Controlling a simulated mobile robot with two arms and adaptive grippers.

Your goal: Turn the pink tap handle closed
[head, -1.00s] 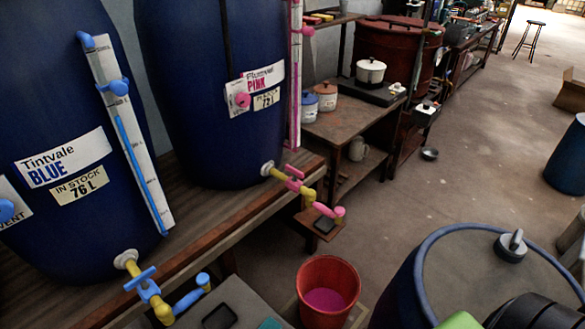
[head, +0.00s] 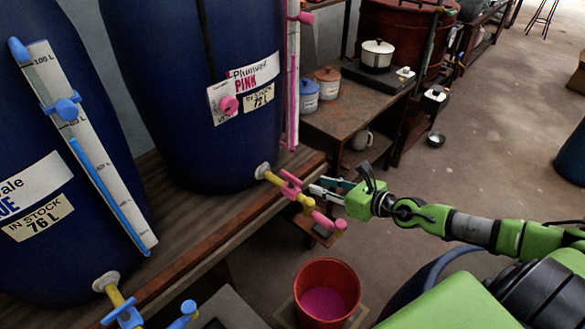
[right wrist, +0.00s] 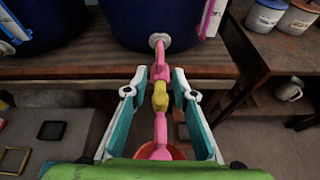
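The pink tap handle (head: 290,182) sits on top of the yellow pipe (head: 272,177) of the tap at the foot of the PINK vat (head: 200,100). In the right wrist view the handle (right wrist: 158,72) looks roughly in line with the pipe. My right gripper (head: 318,188) reaches in from the right, close to the tap. Its fingers stand open on both sides of the tap in the right wrist view (right wrist: 157,80), with gaps to it. The pink spout (head: 328,221) points out over the floor side. My left gripper is not in view.
A red bucket (head: 327,290) with pink liquid stands below the spout. The BLUE vat (head: 50,130) and its blue tap handle (head: 122,313) are at the left. The wooden bench edge (head: 210,240) runs under the taps. A shelf with jars (head: 327,83) stands behind.

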